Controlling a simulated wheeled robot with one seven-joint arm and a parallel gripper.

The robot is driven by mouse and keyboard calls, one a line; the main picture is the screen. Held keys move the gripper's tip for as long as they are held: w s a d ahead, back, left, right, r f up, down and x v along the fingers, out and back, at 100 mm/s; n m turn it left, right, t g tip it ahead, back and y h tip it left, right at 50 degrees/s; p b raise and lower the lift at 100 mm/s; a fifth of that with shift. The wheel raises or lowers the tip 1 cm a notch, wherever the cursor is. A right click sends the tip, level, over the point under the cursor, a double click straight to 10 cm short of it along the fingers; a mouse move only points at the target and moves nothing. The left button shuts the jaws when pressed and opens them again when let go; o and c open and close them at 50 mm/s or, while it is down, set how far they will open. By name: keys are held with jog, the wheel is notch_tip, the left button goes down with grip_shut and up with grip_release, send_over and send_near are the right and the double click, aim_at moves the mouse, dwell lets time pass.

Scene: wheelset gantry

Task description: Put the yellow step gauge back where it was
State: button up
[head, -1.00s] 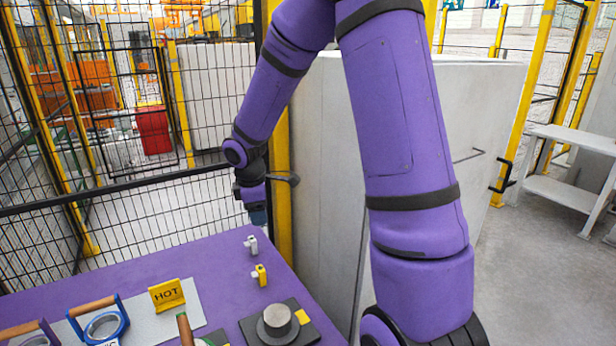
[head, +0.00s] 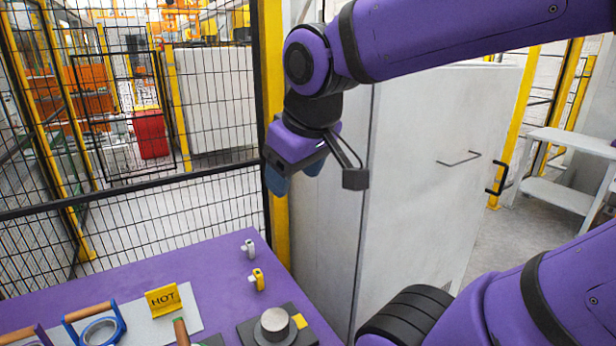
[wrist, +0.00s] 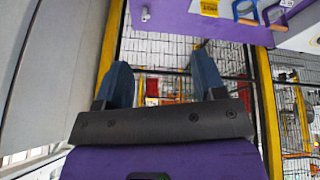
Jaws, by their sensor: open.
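The small yellow step gauge (head: 258,279) stands upright on the purple table (head: 190,266) near its right edge. A similar grey-white gauge (head: 249,248) stands just behind it. My gripper (head: 295,176) is open and empty, raised above and beyond the table's far right corner, well apart from both gauges. In the wrist view, its two blue fingers (wrist: 163,80) are spread with nothing between them. A small pale piece (wrist: 145,14) shows near the table edge there; I cannot tell which gauge it is.
A dark plate (head: 246,329) carries a grey cylinder and a yellow block. A yellow HOT sign (head: 163,299) and a blue ring with a wooden handle (head: 100,327) are at left. A mesh fence (head: 170,190) and grey cabinet (head: 425,200) stand behind and right.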

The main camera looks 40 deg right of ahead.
jog(key=shift+s+a+r+m+y, duration=0.1)
jog(key=shift+s+m+y, duration=0.1)
jog(key=shift+s, duration=0.45)
jog(key=shift+s+a+r+m+y, duration=0.1)
jog(key=shift+s+a+m, duration=0.1)
jog(key=shift+s, duration=0.4)
jog(key=shift+s+a+r+m+y, duration=0.1)
jog(key=shift+s+m, duration=0.1)
jog(key=shift+s, duration=0.45)
